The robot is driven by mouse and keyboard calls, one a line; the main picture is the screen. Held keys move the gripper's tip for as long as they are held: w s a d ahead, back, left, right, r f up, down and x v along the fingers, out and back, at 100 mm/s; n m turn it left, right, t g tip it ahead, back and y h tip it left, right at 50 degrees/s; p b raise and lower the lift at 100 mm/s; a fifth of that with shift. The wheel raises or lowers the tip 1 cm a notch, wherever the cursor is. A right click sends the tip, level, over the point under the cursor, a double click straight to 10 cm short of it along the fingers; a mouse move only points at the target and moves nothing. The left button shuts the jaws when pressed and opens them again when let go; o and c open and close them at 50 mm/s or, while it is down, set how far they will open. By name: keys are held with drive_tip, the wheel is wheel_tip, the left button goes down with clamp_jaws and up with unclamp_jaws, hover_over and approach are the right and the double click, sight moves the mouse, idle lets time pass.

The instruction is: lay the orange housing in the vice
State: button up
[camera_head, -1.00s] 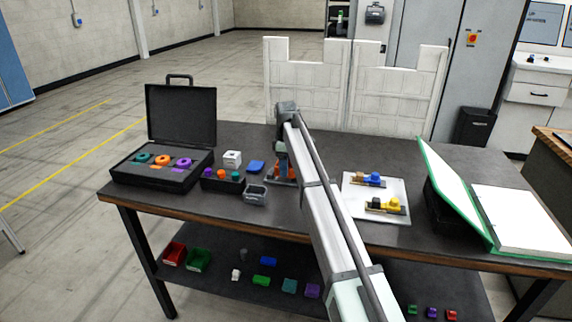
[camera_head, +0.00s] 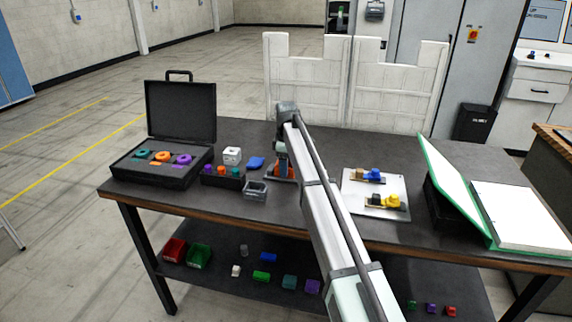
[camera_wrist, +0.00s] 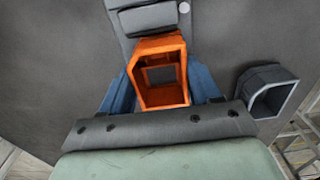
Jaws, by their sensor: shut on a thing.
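The orange housing (camera_wrist: 174,72) is a hollow open frame. In the wrist view it sits upright between the two blue fingers of my gripper (camera_wrist: 160,82), which is shut on it. The grey vice (camera_wrist: 148,20) shows just beyond the housing, and a grey surface shows through the opening. I cannot tell whether the housing touches the vice or hangs just above it. In the head view my arm hides most of this spot. Only a blue finger and a bit of orange (camera_head: 286,178) show left of the arm.
A grey hollow housing (camera_wrist: 267,92) stands on the table (camera_head: 200,212) to the right in the wrist view. The head view shows an open black case (camera_head: 160,172), a black bin of coloured parts (camera_head: 222,183), a white tray (camera_head: 376,208) and a green binder (camera_head: 455,195).

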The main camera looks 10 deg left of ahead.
idle(0.3)
drive_tip(key=o, duration=1.3)
drive_tip(key=shift+o, duration=0.2)
drive_tip(key=shift+r, duration=0.1)
wheel_tip(320, 180, up, 9)
idle(0.4)
idle(0.4)
